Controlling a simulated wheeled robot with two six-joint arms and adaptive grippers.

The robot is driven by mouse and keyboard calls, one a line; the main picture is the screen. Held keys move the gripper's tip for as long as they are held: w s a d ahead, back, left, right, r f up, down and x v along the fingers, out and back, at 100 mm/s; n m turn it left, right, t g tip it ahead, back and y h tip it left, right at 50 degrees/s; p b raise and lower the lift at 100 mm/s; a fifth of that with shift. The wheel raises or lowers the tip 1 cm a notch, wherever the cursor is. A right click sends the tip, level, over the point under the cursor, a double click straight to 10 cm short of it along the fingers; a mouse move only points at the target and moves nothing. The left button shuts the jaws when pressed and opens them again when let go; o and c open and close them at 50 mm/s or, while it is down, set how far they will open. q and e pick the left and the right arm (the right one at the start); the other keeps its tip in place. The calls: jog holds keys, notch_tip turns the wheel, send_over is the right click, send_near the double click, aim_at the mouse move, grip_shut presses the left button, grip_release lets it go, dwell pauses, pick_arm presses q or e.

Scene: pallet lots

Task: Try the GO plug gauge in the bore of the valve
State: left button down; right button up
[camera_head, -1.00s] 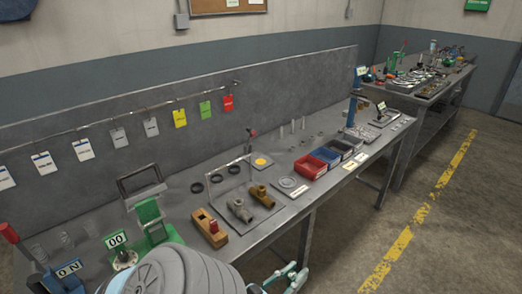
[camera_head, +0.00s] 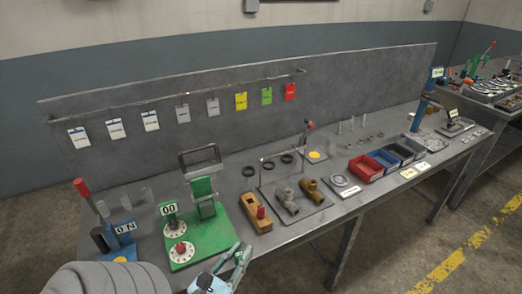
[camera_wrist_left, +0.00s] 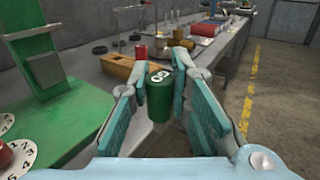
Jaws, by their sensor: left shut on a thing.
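My left gripper (camera_head: 235,262) is at the bottom of the head view, in front of the bench edge. In the left wrist view its pads (camera_wrist_left: 168,100) are shut on a green cylinder, the GO plug gauge (camera_wrist_left: 168,102), marked with white letters on its top end. I cannot make out the gauge in the head view. A grey valve body (camera_head: 287,200) and a brass one (camera_head: 313,191) lie side by side on a dark plate (camera_head: 318,213) on the bench, to the right of and beyond the gripper. Their bores are too small to judge. My right gripper is out of view.
A wooden block (camera_head: 254,220) with a red-handled piece (camera_head: 261,212) stands between gripper and valves. A green stand (camera_head: 215,243) with white dials is close left of the gripper. A blue stand (camera_head: 121,240) is farther left. Red (camera_head: 366,169) and blue bins stand right.

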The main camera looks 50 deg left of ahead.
pick_arm(q)
jog(key=w+a+r+p, duration=0.2)
jog(key=w+r+p, duration=0.1)
jog(key=w, duration=0.6)
jog(key=w+a+r+p, duration=0.3)
jog(key=w, duration=0.6)
jog(key=w+a+r+p, duration=0.3)
jog(key=w, duration=0.6)
jog(key=shift+w+r, duration=0.35)
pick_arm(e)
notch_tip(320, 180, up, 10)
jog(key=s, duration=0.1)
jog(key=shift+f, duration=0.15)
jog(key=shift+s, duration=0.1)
pick_arm(q)
notch_tip(320, 180, down, 6)
jog(key=b, duration=0.6)
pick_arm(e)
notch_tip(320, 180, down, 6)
pick_arm(q)
jog(key=shift+f, duration=0.1)
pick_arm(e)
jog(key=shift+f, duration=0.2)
pick_arm(q)
jog(key=shift+f+b, duration=0.35)
jog(key=shift+b, duration=0.2)
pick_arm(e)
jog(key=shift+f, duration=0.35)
